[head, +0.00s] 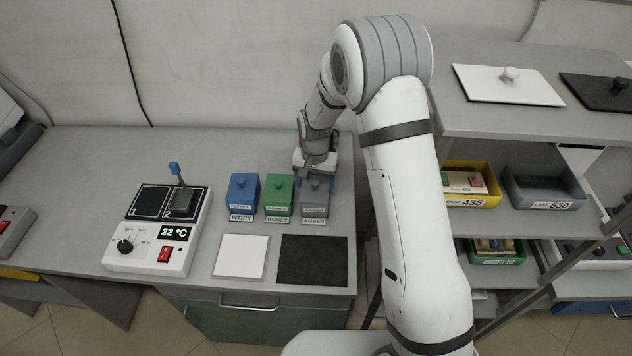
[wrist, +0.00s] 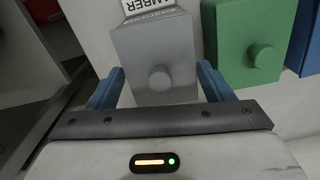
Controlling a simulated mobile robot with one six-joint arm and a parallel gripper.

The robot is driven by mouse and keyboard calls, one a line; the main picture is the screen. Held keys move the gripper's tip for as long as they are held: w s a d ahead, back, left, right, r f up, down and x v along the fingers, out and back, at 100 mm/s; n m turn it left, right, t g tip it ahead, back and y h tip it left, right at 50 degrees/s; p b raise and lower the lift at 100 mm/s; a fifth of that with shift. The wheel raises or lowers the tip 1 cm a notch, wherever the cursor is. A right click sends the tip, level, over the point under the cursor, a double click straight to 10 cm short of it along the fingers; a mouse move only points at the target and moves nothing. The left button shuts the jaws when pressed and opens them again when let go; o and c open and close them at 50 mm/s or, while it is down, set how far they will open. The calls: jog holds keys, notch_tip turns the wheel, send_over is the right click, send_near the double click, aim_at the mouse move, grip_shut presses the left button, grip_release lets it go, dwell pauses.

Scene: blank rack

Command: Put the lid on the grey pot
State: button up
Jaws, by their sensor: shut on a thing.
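My gripper (head: 315,178) is over the grey box labelled AMBER (head: 314,205) on the table. In the wrist view, its blue fingers (wrist: 160,88) are on either side of this grey box (wrist: 155,50), which has a round knob on top, and are shut on it. The box appears to stand on the table. A small grey piece with a blue upright handle (head: 178,185) is on plate 2 of the heater; I cannot tell whether it is a pot. A white panel with a knob (head: 480,82) and a dark panel with a knob (head: 590,92) lie on the right shelf top. No plain grey pot shows.
A green HONEY box (head: 278,190) and a blue IVORY box (head: 243,190) stand close to the left of the grey box. The two-plate heater (head: 145,258) is farther left. A white square (head: 241,256) and a dark square (head: 313,260) lie in front. Shelving with bins is right.

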jog(key=shift+f+b, duration=0.15)
jog(key=shift+b, duration=0.15)
dwell(0.5)
jog(key=o, duration=1.1)
jog(key=shift+c, duration=0.2)
jog(key=shift+r+p, duration=1.75)
jog(key=shift+r, duration=1.8)
jog(key=shift+f, duration=0.1)
